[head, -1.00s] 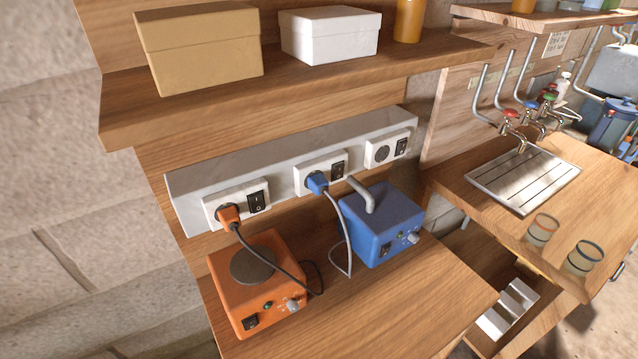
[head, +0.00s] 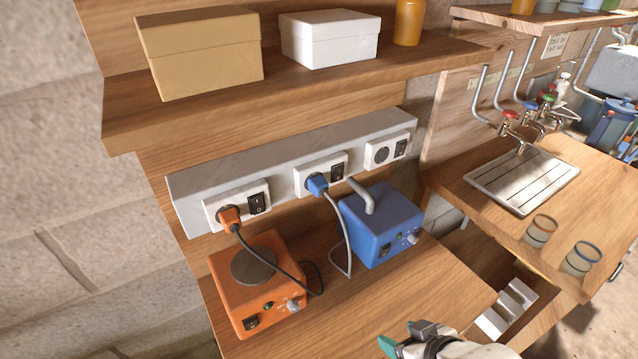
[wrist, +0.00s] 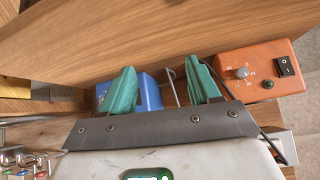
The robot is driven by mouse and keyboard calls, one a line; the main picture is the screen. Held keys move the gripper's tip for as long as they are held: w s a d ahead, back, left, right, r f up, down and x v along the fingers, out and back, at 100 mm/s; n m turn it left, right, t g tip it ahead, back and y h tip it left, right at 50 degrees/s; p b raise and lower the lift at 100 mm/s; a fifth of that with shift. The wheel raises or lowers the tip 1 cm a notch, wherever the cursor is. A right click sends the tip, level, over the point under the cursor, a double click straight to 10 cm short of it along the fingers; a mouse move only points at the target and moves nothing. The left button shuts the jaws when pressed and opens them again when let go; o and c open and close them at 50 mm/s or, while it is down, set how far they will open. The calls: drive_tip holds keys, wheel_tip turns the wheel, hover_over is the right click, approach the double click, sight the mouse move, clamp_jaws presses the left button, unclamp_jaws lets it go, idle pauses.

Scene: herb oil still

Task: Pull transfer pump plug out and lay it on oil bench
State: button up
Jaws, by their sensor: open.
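A blue plug (head: 317,184) sits in the middle socket of the wall strip, its cord running down beside the blue pump box (head: 382,226). An orange plug (head: 230,217) sits in the left socket, with a dark cord to the orange hotplate unit (head: 262,288). The bench (head: 400,300) under both units has bare wood at its front. My gripper (head: 400,344) shows at the bottom edge of the head view, in front of the bench. In the wrist view my gripper (wrist: 162,88) has its two green fingers apart with nothing held; the blue box shows partly behind them.
A shelf (head: 300,88) with a tan box (head: 200,52), a white box (head: 330,38) and an orange bottle overhangs the sockets. The right socket (head: 382,154) is empty. A sink bench with taps and two glasses stands at right.

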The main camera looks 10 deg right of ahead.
drive_tip(key=w+a+r+n+t+y, duration=0.15)
drive_tip(key=w+a+r+t, duration=0.25)
drive_tip(key=w+r, duration=0.45)
drive_tip(key=t+y, duration=0.2)
drive_tip(key=t, duration=0.3)
approach(323, 192)
drive_tip(key=shift+w+a+p, duration=0.1)
drive_tip(key=shift+w+p, duration=0.35)
drive_tip(key=shift+w, duration=0.15)
drive_tip(key=shift+b+x, duration=0.75)
drive_tip(key=shift+x, duration=3.75)
drive_tip(key=shift+c, duration=0.3)
clamp_jaws()
drive_tip(key=shift+p+v, duration=0.45)
drive_tip(key=shift+v, duration=2.55)
